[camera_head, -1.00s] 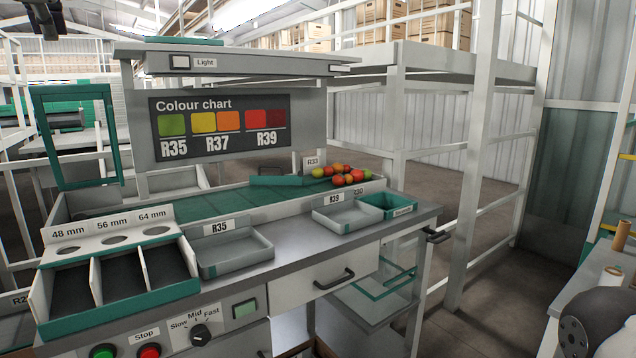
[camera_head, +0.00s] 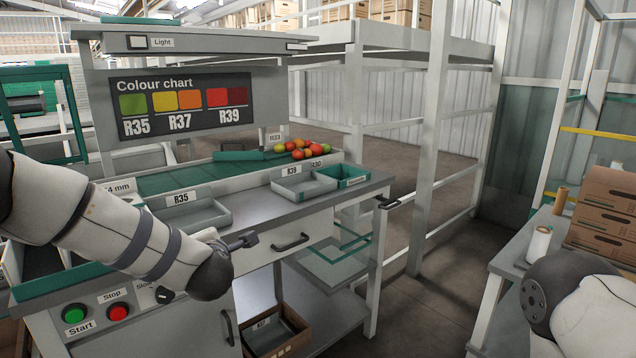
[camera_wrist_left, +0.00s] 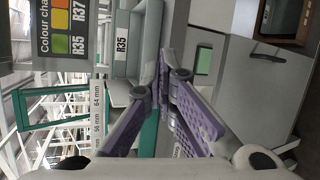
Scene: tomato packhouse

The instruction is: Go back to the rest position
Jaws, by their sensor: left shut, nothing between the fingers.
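My left arm comes in from the left in the head view, across the front of the sorting bench. Its gripper (camera_head: 246,241) is beyond the dark wrist joint, in front of the bench's edge. In the left wrist view the purple fingers (camera_wrist_left: 164,68) are shut with nothing between them. The bench front and the R35 tray lie beyond them. My right arm shows only as a dark and white joint at the lower right of the head view; its gripper is out of view.
At right a side table (camera_head: 513,262) holds cardboard cartons (camera_head: 606,205) and a white roll (camera_head: 539,244). Floor between them is clear.

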